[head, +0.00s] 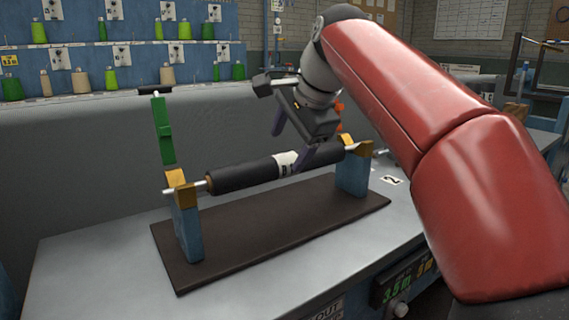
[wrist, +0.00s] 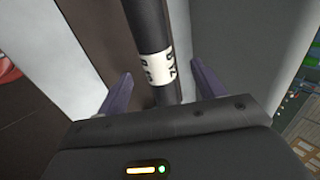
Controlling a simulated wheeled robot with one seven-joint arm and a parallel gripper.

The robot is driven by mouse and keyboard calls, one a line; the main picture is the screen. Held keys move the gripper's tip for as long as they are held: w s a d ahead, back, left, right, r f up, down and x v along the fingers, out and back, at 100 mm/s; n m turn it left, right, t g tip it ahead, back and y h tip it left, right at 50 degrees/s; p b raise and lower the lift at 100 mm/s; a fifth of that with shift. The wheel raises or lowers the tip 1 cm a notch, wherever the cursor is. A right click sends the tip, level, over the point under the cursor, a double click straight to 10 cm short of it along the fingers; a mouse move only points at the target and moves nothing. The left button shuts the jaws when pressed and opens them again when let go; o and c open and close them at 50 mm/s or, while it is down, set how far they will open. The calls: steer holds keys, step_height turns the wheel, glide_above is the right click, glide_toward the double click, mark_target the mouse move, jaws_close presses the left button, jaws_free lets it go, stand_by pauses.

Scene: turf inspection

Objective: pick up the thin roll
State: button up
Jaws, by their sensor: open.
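The thin roll (head: 240,174) is a dark cylinder with a white printed label, lying level on a metal rod between two blue stands with yellow tops. In the wrist view the roll (wrist: 147,22) runs up the picture, with its white label (wrist: 158,67) between my fingers. My gripper (head: 288,150) is over the label, with its purple fingers pointing down. In the wrist view my gripper (wrist: 162,84) is open and empty, one finger to each side of the roll. I cannot tell how far the fingertips reach down beside it.
The stands, left (head: 186,232) and right (head: 352,176), rise from a dark base plate (head: 262,246) on a grey table (head: 90,265). A green upright arm (head: 162,130) stands behind the left stand. Shelves with green and tan spools (head: 110,80) line the back.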

mark_target(283, 159)
steer(key=b+x, duration=0.1)
steer(key=x, duration=0.4)
steer(key=shift+f, duration=0.25)
steer(key=shift+s, duration=0.1)
steer(key=shift+c, duration=0.2)
steer(key=shift+r, duration=0.1)
steer(key=c, duration=1.4)
